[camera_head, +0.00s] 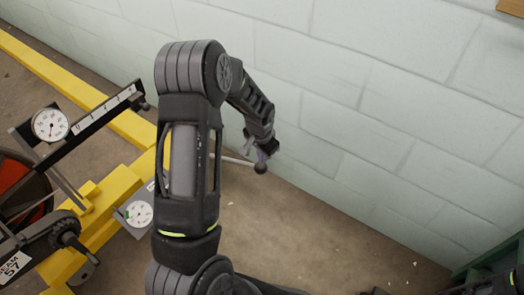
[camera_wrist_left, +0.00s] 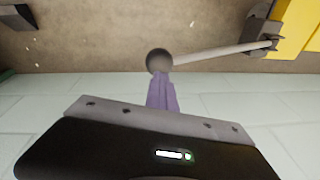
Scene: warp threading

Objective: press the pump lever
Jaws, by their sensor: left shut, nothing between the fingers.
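The pump lever is a thin pale rod with a round black knob (camera_head: 260,168). It sticks out to the right from behind my left arm, near the yellow frame. In the left wrist view the knob (camera_wrist_left: 159,61) sits right at the purple fingertips, and the rod (camera_wrist_left: 215,50) runs right to a dark bracket on yellow metal. My left gripper (camera_head: 263,154) is shut with nothing between its fingers. Its tips (camera_wrist_left: 161,82) are at the knob and appear to touch it, though a small gap cannot be ruled out. My right gripper does not show.
A yellow machine frame (camera_head: 75,75) fills the left side, with a round dial (camera_head: 50,125), a second gauge (camera_head: 139,214) and a red wheel (camera_head: 30,190). A pale block wall (camera_head: 400,120) stands close behind and right. Bare floor (camera_head: 290,235) lies right of my arm.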

